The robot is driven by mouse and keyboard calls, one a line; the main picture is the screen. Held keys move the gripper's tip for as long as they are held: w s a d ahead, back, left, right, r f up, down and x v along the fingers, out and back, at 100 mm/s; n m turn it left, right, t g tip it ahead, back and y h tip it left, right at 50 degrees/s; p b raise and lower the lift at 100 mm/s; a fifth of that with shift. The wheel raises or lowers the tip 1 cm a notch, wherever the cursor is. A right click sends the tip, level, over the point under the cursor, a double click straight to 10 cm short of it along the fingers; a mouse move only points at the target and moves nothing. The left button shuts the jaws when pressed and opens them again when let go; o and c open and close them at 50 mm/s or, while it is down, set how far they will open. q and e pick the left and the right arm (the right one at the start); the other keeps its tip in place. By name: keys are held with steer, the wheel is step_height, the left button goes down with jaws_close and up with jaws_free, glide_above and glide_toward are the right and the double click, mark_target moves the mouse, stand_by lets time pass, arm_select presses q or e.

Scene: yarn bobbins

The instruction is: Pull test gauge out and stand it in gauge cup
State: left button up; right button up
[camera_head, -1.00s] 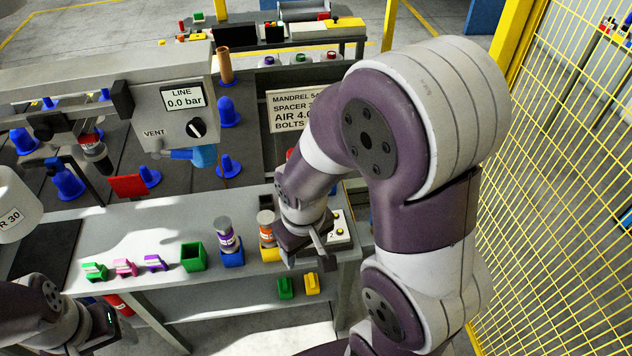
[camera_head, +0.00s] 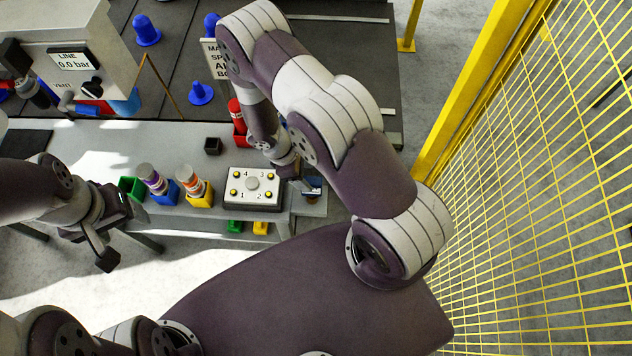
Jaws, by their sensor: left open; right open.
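I cannot tell for sure which thing is the test gauge or the gauge cup. A purple-banded cylinder stands in a blue cup (camera_head: 165,196), and an orange-banded cylinder (camera_head: 188,178) in a yellow cup (camera_head: 201,199). A red cylinder (camera_head: 236,112) stands in a red cup (camera_head: 239,134). A green cup (camera_head: 131,188) and a small dark cup (camera_head: 212,146) are also on the bench. My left gripper (camera_head: 112,238) is open in front of the bench, left of the cups. My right gripper (camera_head: 297,181) is open and partly hidden, just right of the numbered plate (camera_head: 252,188).
The grey bench (camera_head: 180,135) has free room behind the cups. A machine housing with a line display (camera_head: 74,60) stands at the back left. A sign (camera_head: 216,60) is partly behind my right arm. Yellow mesh fencing (camera_head: 530,180) closes off the right side.

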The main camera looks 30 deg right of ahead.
mark_target(314, 187)
steer(key=x, duration=0.4)
steer(key=p+x, duration=0.1)
steer(key=x, duration=0.2)
steer(key=shift+s+a+f, duration=0.1)
steer(key=shift+s+f, duration=0.05)
steer(key=shift+f, duration=0.25)
steer(key=shift+a, duration=0.2)
steer(key=shift+c, duration=1.2)
steer(key=c, duration=0.9)
steer(key=shift+r, duration=0.15)
jaws_close()
